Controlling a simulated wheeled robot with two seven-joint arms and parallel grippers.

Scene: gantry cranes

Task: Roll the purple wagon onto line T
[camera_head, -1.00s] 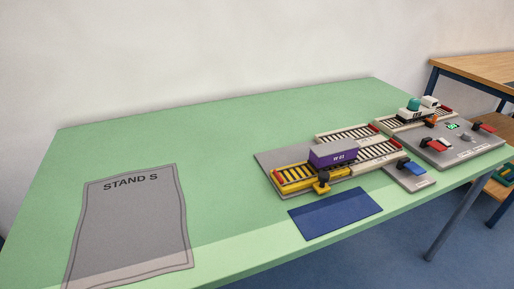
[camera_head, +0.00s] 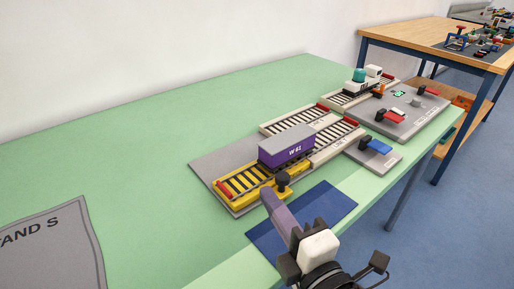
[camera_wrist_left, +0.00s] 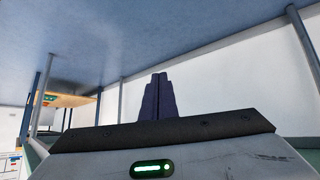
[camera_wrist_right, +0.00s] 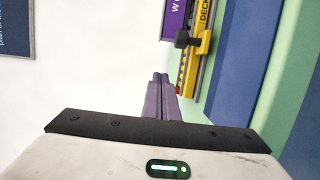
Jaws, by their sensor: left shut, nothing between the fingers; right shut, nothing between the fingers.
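The purple wagon (camera_head: 287,149), with a grey top and a white number, stands upright on the right part of the yellow deck (camera_head: 229,189). Its right end is close to the front rail line (camera_head: 338,137); a second line (camera_head: 296,119) lies behind. The small line labels are too blurred to tell which is T. My right gripper (camera_head: 268,192) is shut and empty, in front of the deck beside its black knob (camera_head: 282,180). The wagon's side also shows in the right wrist view (camera_wrist_right: 174,17). My left gripper (camera_wrist_left: 157,97) is shut and empty, seen only in its own wrist view, with a tabletop's underside above.
A blue mat (camera_head: 325,208) lies in front of the deck. A grey console (camera_head: 405,117) with red levers and a crane vehicle (camera_head: 364,81) stand farther right. A blue-lever plate (camera_head: 374,152) is near the front edge.

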